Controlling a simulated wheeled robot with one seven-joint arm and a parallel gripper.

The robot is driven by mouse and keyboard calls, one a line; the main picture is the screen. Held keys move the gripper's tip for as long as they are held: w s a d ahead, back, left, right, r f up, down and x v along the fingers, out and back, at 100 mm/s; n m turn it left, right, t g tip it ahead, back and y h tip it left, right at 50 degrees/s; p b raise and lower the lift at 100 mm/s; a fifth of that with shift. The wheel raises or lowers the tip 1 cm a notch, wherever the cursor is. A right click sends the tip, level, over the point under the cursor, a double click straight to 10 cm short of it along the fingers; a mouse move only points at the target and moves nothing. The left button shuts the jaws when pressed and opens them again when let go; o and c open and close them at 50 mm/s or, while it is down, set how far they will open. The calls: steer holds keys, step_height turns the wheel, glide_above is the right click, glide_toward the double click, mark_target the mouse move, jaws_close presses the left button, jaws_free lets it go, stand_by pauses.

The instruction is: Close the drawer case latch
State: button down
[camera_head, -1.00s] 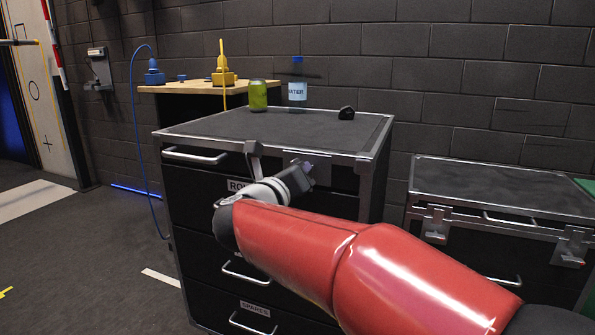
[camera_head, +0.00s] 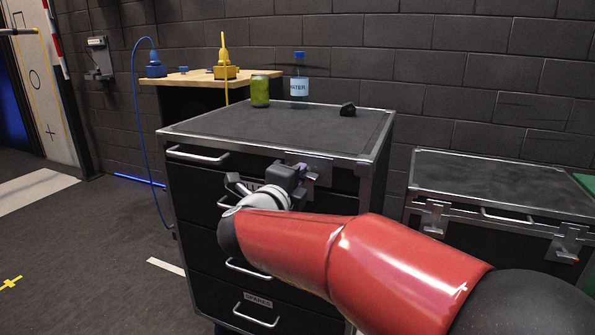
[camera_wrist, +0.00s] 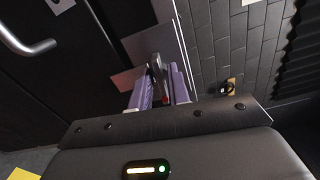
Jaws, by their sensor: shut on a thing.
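The drawer case (camera_head: 340,128) is a black cabinet with metal edges and several drawers. Its latch has a grey plate (camera_head: 318,160) on the upper front, right of the top handle. My gripper (camera_head: 306,174) is at this latch, in front of the case. In the wrist view, its purple fingers (camera_wrist: 160,92) are shut on the grey latch lever (camera_wrist: 156,70), which has a small red spot near its lower end. My gripper body and red arm hide part of the latch and the drawer fronts in the head view.
A green jar (camera_head: 260,91), a water bottle (camera_head: 299,80) and a small black lump (camera_head: 348,109) stand on the case top. A second low case (camera_head: 480,185) with latches stands to the right. Open floor (camera_head: 90,235) lies to the left.

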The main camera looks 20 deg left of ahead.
steer(key=shift+n, duration=0.6)
steer(key=shift+f+p, duration=0.1)
steer(key=shift+p, duration=0.2)
steer(key=c, duration=1.6)
jaws_free()
steer(key=shift+o, duration=0.2)
steer(key=s+b, duration=0.1)
steer(key=s, duration=0.7)
steer(key=shift+a, duration=0.35)
